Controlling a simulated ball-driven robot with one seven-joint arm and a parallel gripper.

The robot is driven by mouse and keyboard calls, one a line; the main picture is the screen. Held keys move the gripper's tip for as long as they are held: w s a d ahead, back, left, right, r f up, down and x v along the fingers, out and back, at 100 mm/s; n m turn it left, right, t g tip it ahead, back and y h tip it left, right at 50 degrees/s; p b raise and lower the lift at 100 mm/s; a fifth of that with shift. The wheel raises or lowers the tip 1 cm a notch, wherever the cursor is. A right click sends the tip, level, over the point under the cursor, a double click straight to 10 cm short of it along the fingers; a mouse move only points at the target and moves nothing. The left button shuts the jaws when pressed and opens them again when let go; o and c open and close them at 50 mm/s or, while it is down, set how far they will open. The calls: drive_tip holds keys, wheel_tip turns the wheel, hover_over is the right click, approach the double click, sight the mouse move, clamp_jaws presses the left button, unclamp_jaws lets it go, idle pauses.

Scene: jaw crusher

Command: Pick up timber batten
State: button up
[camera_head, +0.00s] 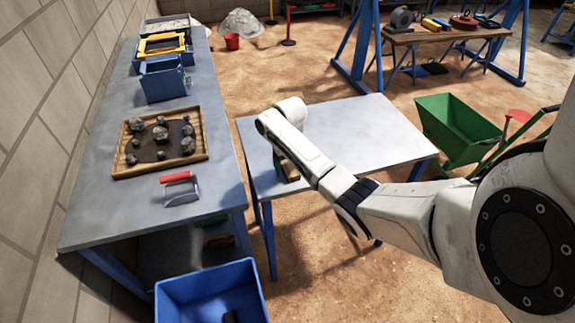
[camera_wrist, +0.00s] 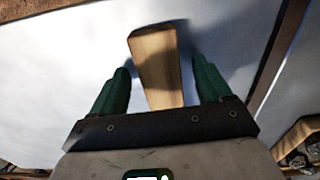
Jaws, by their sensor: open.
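The timber batten (camera_wrist: 155,65) is a light wooden block on the pale grey table. In the wrist view it stretches between the two green fingers of my gripper (camera_wrist: 158,88), with a gap on each side. My gripper is open and does not touch it. In the head view the batten (camera_head: 291,171) shows only in part on the small table (camera_head: 375,130), beside and partly behind my arm. My gripper is mostly hidden by my arm there.
A long grey bench (camera_head: 100,215) along the wall holds a wooden tray (camera_head: 119,170) of rocks, a red-handled scoop (camera_head: 181,190) and a blue box (camera_head: 163,80). A blue bin (camera_head: 208,290) stands in front. A green wheelbarrow (camera_head: 455,125) is right of the table. The table's right side is clear.

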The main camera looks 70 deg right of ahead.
sight(290, 167)
drive_tip(key=shift+f, duration=0.15)
drive_tip(key=c, duration=1.2)
drive_tip(key=shift+r, duration=0.5)
wheel_tip(290, 167, up, 2)
drive_tip(key=shift+r, duration=0.25)
drive_tip(key=s+r+p, duration=0.2)
drive_tip(key=s+r, duration=0.1)
drive_tip(key=s, duration=0.1)
drive_tip(key=s+r+p, duration=0.2)
drive_tip(key=s+r, duration=0.1)
drive_tip(key=s, duration=0.2)
drive_tip(key=s+r+p, duration=0.1)
drive_tip(key=s+r, duration=0.2)
drive_tip(key=s, duration=0.2)
drive_tip(key=shift+a+r+p, duration=0.15)
drive_tip(key=shift+r+p, duration=0.1)
drive_tip(key=shift+p, duration=0.15)
